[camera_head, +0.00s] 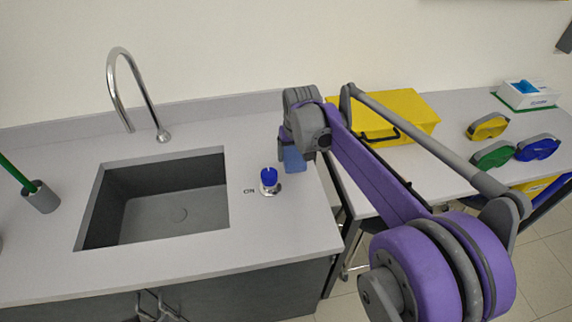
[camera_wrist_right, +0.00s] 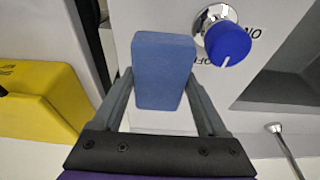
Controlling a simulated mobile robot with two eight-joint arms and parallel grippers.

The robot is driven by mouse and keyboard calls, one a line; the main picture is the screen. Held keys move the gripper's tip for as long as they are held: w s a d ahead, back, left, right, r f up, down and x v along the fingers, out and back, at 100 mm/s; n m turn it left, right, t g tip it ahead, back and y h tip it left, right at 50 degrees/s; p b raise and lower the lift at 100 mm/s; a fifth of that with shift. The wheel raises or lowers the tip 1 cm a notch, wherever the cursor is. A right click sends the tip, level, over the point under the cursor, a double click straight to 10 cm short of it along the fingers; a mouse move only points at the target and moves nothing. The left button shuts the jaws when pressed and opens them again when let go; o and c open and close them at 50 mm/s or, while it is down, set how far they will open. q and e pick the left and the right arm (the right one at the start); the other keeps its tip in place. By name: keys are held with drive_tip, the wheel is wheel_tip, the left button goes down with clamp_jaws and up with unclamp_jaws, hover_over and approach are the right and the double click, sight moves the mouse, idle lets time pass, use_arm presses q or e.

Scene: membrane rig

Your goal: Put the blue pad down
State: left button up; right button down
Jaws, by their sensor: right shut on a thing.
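The blue pad (camera_head: 294,161) is a light blue block in my right gripper, above the right part of the sink counter. In the right wrist view the blue pad (camera_wrist_right: 163,70) sits between the two grey fingers of my right gripper (camera_wrist_right: 163,95), which is shut on it. In the head view my right gripper (camera_head: 300,150) is partly hidden by its own wrist. I cannot tell how high the pad is above the counter. My left gripper is not in view.
A blue knob (camera_head: 268,175) with a silver base and "ON" lettering stands left of the pad. The sink (camera_head: 165,205) and tap (camera_head: 135,90) are further left. A yellow case (camera_head: 400,108) and several tape-like rolls (camera_head: 488,126) lie on the right table.

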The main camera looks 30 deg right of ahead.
drive_tip(key=shift+f, duration=2.9)
drive_tip(key=shift+f, duration=0.15)
unclamp_jaws()
